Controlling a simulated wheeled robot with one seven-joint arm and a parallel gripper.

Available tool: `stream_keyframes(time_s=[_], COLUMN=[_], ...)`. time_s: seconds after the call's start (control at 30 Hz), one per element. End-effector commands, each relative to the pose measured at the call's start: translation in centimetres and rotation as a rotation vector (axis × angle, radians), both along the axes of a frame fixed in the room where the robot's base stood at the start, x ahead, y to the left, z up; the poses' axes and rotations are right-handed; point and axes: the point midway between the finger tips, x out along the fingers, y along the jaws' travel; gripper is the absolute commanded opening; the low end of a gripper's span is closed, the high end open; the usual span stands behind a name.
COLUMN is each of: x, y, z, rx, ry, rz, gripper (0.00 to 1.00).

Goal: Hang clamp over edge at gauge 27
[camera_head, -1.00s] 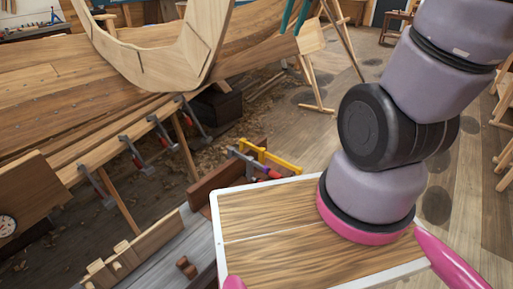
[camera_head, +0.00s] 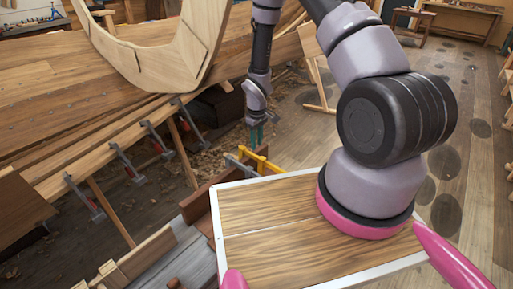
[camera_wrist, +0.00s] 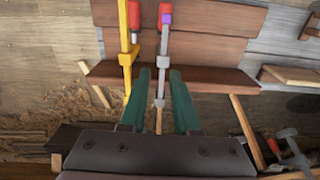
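A grey bar clamp with a red handle and a purple patch (camera_wrist: 163,60) rests at the rack in the wrist view, its bar pointing toward me. My gripper (camera_wrist: 160,72) has two green fingers, apart, one on each side of the clamp's bar; I cannot tell whether they touch it. In the head view my gripper (camera_head: 256,136) hangs pointing down just above the yellow clamp (camera_head: 258,162). Several clamps (camera_head: 127,166) hang along the hull's plank edge (camera_head: 110,140) at left. No gauge number is readable.
A yellow clamp (camera_wrist: 129,50) stands close to the left of the grey one. The brown wooden rack (camera_wrist: 200,76) lies under both. The hull's curved frame (camera_head: 150,60) rises at upper left. Open floor (camera_head: 440,90) lies to the right.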

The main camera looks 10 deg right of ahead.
Motion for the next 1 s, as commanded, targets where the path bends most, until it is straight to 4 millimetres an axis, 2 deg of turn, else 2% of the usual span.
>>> stream_keyframes(time_s=[0.03, 0.1, 0.37, 1.0], x=[-0.4, -0.7, -0.8, -0.8], y=[0.1, 0.2, 0.3, 0.3], z=[-1.1, -1.9, -3.9, -11.6], rx=[0.000, 0.001, 0.001, 0.001], ry=[0.010, 0.016, 0.019, 0.019], rz=[0.013, 0.024, 0.030, 0.028], gripper=[0.30, 0.30, 0.30, 0.30])
